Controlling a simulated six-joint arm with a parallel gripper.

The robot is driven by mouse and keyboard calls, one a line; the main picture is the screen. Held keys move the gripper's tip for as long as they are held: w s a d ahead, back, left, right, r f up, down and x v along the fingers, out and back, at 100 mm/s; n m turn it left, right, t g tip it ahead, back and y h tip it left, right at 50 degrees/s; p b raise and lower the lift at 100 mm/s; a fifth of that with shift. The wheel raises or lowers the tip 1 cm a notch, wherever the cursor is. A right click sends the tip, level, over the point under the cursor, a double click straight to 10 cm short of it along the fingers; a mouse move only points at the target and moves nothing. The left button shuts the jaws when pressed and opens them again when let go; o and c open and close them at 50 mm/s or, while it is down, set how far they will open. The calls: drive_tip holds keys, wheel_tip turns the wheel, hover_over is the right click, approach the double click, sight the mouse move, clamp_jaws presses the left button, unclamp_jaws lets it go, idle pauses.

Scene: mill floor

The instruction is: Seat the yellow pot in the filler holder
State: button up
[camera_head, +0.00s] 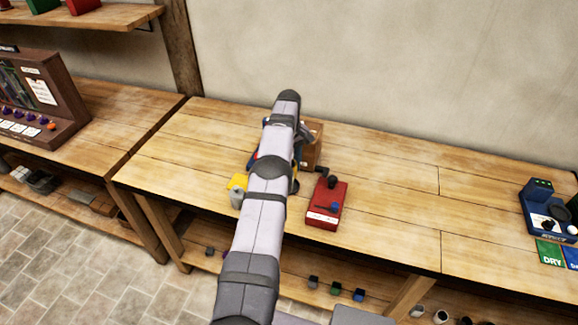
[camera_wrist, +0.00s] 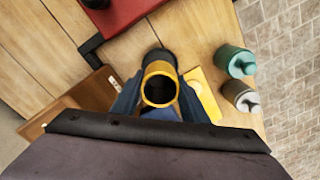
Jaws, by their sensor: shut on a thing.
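The yellow pot (camera_wrist: 160,85) shows in the wrist view as a yellow ring with a dark inside, between the blue fingers of my gripper (camera_wrist: 158,98). My gripper is shut on the pot. A black round part (camera_wrist: 159,57) shows just beyond the pot's rim. I cannot tell whether it is the filler holder, or whether the pot touches it.
A yellow block (camera_wrist: 203,94) lies near a teal canister (camera_wrist: 236,62) and a grey canister (camera_wrist: 241,96) at the bench edge. A brown wooden box (camera_head: 313,146) stands behind my arm. A blue unit (camera_head: 546,210) is far right. The bench between is clear.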

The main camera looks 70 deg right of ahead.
drive_tip(key=shift+f+b, duration=1.25)
drive_tip(key=shift+f, duration=1.05)
drive_tip(key=shift+b, duration=0.4)
drive_tip(key=shift+f+b, duration=0.45)
drive_tip(key=shift+f, duration=0.15)
drive_tip(key=o, duration=1.2)
drive_tip(key=shift+a+f, duration=0.1)
